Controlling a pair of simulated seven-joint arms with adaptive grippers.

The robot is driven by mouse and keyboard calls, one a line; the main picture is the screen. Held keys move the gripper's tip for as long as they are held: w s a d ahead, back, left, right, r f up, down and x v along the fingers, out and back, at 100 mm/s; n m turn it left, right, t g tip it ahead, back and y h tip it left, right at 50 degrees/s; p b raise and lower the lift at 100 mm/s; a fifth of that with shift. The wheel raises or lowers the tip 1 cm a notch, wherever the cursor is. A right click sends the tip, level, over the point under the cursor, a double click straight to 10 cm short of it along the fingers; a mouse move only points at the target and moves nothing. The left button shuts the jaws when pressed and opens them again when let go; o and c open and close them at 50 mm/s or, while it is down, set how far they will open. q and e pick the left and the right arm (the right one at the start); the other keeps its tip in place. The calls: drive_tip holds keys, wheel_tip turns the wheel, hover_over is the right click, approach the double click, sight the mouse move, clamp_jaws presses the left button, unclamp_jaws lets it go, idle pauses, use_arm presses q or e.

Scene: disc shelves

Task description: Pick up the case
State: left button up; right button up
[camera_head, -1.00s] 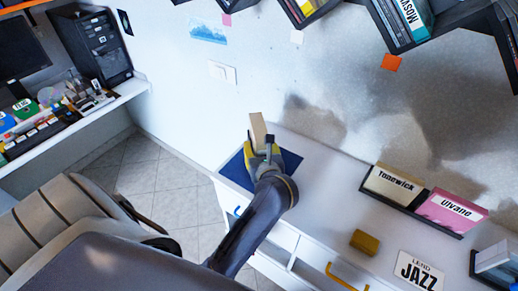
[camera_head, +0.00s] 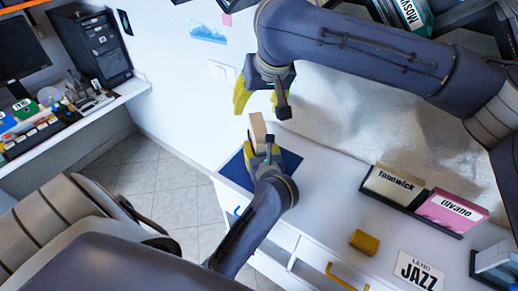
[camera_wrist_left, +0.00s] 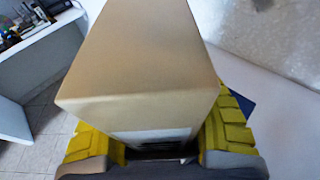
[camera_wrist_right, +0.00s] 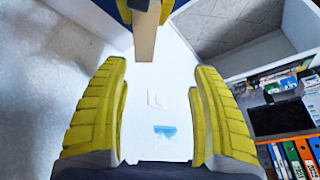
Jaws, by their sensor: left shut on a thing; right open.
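The case (camera_head: 258,129) is a tan box held upright above the dark blue mat (camera_head: 289,163) on the white cabinet top. My left gripper (camera_head: 262,150) is shut on its lower part. In the left wrist view the case (camera_wrist_left: 145,55) fills the middle between the yellow pads. My right gripper (camera_head: 262,103) is open and empty, just above and behind the case in the head view. In the right wrist view the case (camera_wrist_right: 146,40) shows at the top, beyond the open fingers (camera_wrist_right: 160,110), not between them.
A rack with a Tonowick case (camera_head: 394,184) and a pink Ulvano case (camera_head: 452,208) stands on the cabinet to the right. A yellow block (camera_head: 364,242) and a JAZZ sign (camera_head: 418,271) lie nearer. Wall shelves hang at upper right. The wall is close behind.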

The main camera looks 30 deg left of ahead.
sight(260, 129)
drive_tip(key=f, duration=0.2)
drive_tip(key=w+d+f+h, duration=0.1)
drive_tip(key=shift+f+t, duration=0.2)
drive_tip(key=shift+t, duration=0.2)
drive_tip(key=x, duration=0.5)
drive_tip(key=shift+f, duration=0.1)
drive_tip(key=shift+x, duration=3.3)
drive_tip(key=shift+f, duration=0.25)
clamp_jaws()
